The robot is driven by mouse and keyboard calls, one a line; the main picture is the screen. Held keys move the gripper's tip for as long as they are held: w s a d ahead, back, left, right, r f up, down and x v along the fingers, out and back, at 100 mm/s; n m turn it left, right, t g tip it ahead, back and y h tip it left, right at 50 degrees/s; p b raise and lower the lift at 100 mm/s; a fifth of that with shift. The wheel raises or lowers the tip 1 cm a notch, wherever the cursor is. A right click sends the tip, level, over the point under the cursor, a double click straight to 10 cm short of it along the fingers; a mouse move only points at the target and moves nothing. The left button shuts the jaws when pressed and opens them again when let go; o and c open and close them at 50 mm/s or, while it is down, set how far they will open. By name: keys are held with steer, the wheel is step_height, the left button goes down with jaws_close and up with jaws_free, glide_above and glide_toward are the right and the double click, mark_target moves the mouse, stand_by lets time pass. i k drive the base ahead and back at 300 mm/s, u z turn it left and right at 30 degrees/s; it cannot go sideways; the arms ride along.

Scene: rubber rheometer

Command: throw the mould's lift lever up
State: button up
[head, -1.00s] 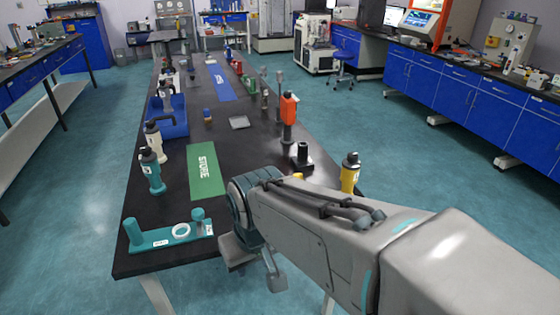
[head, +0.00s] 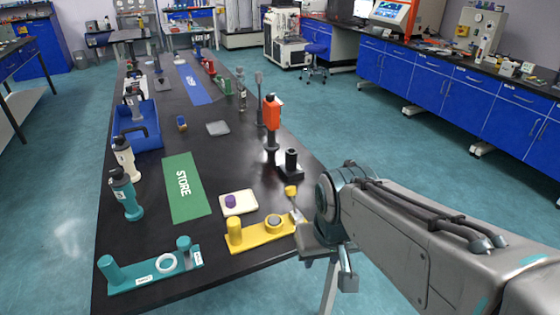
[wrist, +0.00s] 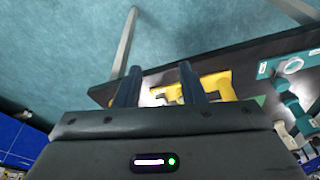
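A yellow mould base (head: 255,235) lies near the table's front right corner, with a round grey part (head: 274,222) in its top and a yellow post at its left end. At its right end a grey lever with a yellow knob (head: 291,190) shows, close to the left of my arm; I cannot tell its exact tilt. My gripper (head: 328,268) is just right of the mould, over the table's edge. In the wrist view my gripper (wrist: 158,72) has its fingers apart, with nothing held. The yellow mould base (wrist: 218,84) shows beyond and between them, partly hidden.
A teal base (head: 148,272) with a white ring lies to the left. A white plate (head: 247,203) with a purple piece lies behind the mould. A dark stand (head: 290,166) and an orange-topped tool (head: 271,112) stand farther back. The green STORE mat (head: 182,205) is bare.

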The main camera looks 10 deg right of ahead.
mark_target(289, 191)
steer(key=i, duration=0.35)
steer(key=u, duration=1.65)
steer(key=k, duration=0.75)
steer(key=z, duration=1.15)
steer(key=i, duration=0.5)
